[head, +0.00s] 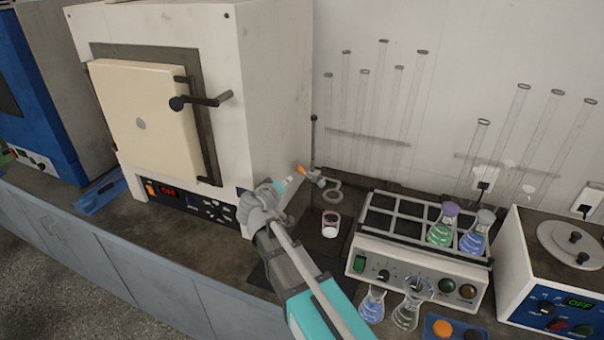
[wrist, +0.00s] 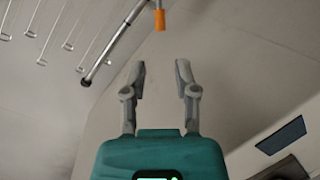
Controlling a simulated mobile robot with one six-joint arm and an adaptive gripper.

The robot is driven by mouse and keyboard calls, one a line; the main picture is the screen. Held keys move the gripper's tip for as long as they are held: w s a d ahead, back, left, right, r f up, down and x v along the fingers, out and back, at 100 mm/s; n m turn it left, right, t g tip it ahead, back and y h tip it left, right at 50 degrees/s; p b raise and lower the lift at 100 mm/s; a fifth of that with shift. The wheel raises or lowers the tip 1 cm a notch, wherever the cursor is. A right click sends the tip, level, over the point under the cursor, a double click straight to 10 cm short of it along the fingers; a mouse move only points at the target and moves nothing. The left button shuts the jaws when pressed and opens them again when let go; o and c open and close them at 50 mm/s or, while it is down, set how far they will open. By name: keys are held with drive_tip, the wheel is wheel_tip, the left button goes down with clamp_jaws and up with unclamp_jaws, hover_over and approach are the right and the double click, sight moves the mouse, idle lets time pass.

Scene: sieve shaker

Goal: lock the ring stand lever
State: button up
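The ring stand (head: 313,140) is a thin dark upright rod beside the furnace, with a clamp and a ring (head: 331,195) on it. The orange lever (head: 300,169) sticks out from the clamp to the left. In the wrist view the orange lever (wrist: 159,20) hangs at the top, and the rod (wrist: 108,46) runs diagonally to its left. My gripper (wrist: 162,67) is open and empty, its two fingers apart. The lever is beyond the fingertips, roughly in line with the gap. In the head view my gripper (head: 294,182) is small, just below and left of the lever.
A small white and pink cup (head: 331,224) stands below the ring. The furnace (head: 275,90) is close on the left. A rack unit with flasks (head: 420,265) stands on the right, with more flasks (head: 405,315) in front. Glass tubes hang on the wall behind.

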sight(300, 171)
drive_tip(key=shift+w, duration=0.1)
drive_tip(key=b+x, duration=0.3)
drive_tip(key=x, duration=1)
drive_tip(key=shift+w+d+f+b, duration=0.15)
drive_tip(key=shift+w+d+b, duration=0.1)
drive_tip(key=shift+b, duration=0.15)
clamp_jaws()
